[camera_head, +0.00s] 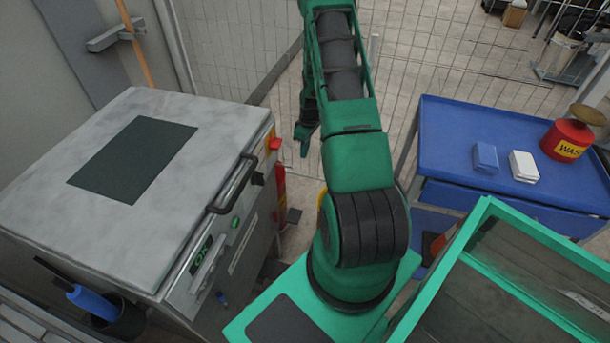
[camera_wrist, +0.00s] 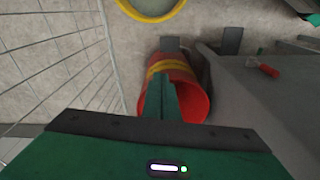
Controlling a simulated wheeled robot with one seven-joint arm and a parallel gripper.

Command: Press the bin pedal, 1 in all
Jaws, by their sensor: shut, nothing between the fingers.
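A red bin (camera_wrist: 183,72) with a yellow band stands on the floor in the wrist view. It also shows as a narrow red strip beside the machine in the head view (camera_head: 281,190). My gripper (camera_head: 303,143) is shut and empty, pointing down. In the wrist view its fingers (camera_wrist: 160,95) cover part of the bin; I cannot tell their height above it.
A grey machine (camera_head: 110,215) with a handle (camera_head: 232,187) stands left of the bin. A wire fence (camera_head: 235,50) runs behind. A yellow ring (camera_wrist: 150,12) lies beyond the bin. A blue table (camera_head: 450,140) at right holds a red waste can (camera_head: 567,140) and two small boxes.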

